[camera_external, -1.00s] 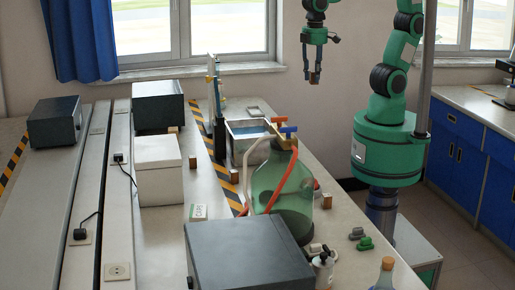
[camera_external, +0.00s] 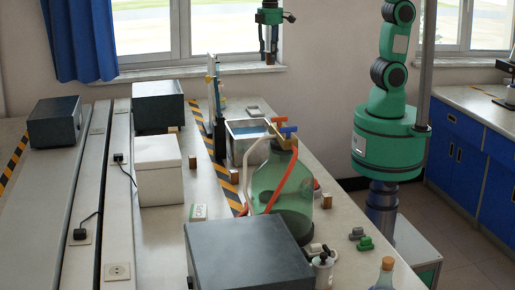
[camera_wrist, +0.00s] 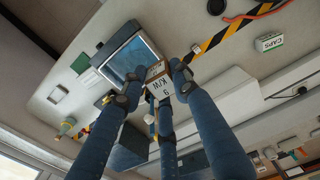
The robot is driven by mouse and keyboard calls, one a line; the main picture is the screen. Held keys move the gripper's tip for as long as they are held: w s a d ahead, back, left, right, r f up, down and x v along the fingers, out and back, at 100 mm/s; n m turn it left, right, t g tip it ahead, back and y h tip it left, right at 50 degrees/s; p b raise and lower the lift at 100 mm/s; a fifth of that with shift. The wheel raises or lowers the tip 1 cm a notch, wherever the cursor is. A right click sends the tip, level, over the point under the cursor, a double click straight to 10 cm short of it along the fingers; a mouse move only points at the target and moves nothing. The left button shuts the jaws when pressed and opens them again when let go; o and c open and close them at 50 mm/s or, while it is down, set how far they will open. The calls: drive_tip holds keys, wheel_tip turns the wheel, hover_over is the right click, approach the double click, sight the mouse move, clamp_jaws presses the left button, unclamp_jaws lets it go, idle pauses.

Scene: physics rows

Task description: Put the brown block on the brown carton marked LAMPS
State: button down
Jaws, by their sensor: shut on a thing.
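In the wrist view, my gripper's fingers (camera_wrist: 157,84) are closed around a small brown block (camera_wrist: 160,89) with a pale printed face. In the external view the block is hard to make out between the dark fingers. No carton can be read as LAMPS in either view. Several small brown box shapes stand on the bench, one beside the white box (camera_external: 193,162) and one by the tray (camera_external: 234,176), with lettering too small to read.
A metal tray with blue inside (camera_external: 249,127) stands at the bench's far end and shows below my gripper in the wrist view (camera_wrist: 130,55). A green jug (camera_external: 283,190) with red and blue taps stands nearer. A small box marked CAPS (camera_wrist: 269,43) lies on the bench.

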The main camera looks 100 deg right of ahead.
drive_tip(key=w+d+f+p, duration=0.2)
drive_tip(key=w+d+p, duration=0.1)
drive_tip(key=w+d, duration=0.95)
drive_tip(key=w+d+f+p, duration=0.25)
drive_tip(key=w+d, duration=0.65)
drive_tip(key=d, duration=0.7)
wheel_tip(320, 180, down, 25)
drive_tip(key=shift+f+n, duration=0.15)
drive_tip(key=shift+n, duration=0.15)
drive_tip(key=shift+p, duration=0.45)
drive_tip(key=shift+n+p, duration=0.4)
drive_tip(key=shift+p, duration=0.25)
hover_over(182, 130)
drive_tip(key=shift+f+p, duration=0.35)
drive_tip(key=shift+f, duration=0.4)
drive_tip(key=shift+a+f, duration=0.1)
